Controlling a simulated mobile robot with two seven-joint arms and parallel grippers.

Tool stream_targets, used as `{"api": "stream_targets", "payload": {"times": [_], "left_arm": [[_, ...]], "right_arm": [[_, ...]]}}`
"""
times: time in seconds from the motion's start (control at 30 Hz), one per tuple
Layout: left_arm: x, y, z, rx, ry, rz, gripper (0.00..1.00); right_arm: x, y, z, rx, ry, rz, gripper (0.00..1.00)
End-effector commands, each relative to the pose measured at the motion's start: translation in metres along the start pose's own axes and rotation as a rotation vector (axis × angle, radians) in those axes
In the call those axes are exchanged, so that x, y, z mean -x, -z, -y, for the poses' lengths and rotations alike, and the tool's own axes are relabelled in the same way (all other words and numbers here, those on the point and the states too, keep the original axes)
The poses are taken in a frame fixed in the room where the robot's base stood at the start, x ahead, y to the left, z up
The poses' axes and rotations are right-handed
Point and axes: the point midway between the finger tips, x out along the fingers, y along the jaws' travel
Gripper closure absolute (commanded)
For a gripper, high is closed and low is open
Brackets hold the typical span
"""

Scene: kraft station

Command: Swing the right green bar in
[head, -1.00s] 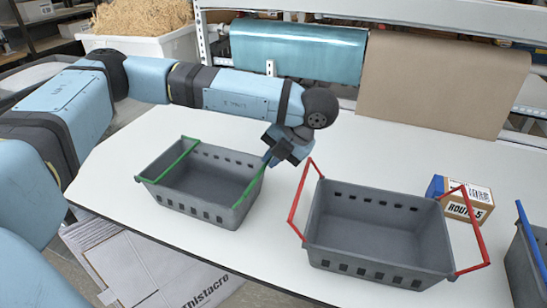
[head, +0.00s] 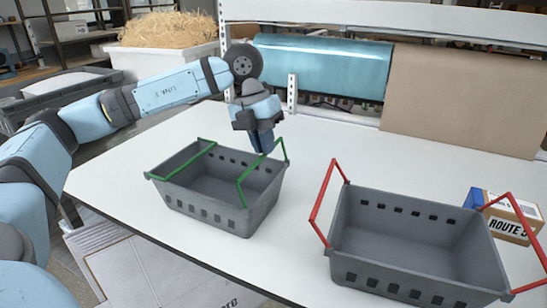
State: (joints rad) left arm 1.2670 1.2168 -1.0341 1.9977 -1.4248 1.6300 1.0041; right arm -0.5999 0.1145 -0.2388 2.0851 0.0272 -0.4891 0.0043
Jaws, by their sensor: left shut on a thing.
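A grey basket (head: 215,213) with two green bars stands on the white table at left centre. Its right green bar (head: 252,168) is raised above the right rim and tilted a little inward over the opening. Its left green bar (head: 183,160) lies low across the left part of the opening. My left gripper (head: 265,148) points down at the right green bar and is shut on it, near the bar's far half. The fingers partly cover the bar there. My right gripper is not in view.
A second grey basket (head: 400,280) with raised red bars (head: 323,200) stands to the right. A blue and brown box (head: 505,225) is behind it. The white table (head: 120,160) is clear left of the green-barred basket. Rolls of blue and brown sheet hang behind.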

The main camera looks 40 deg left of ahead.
Motion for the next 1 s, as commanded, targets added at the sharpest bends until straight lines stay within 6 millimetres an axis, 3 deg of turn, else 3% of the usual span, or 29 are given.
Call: {"api": "stream_targets", "payload": {"times": [0.4,0.77,0.9,1.0], "left_arm": [[-0.015,0.000,-0.037,0.007,0.396,0.000,1.00],[-0.032,-0.001,-0.062,0.007,0.737,0.000,1.00],[-0.039,0.000,-0.069,0.008,0.868,-0.002,1.00],[-0.042,0.000,-0.072,0.003,0.929,0.000,1.00]], "right_arm": [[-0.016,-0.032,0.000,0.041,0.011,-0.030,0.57],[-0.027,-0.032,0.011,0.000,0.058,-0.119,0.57],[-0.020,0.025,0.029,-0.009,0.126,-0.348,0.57],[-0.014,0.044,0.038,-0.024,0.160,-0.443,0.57]]}}
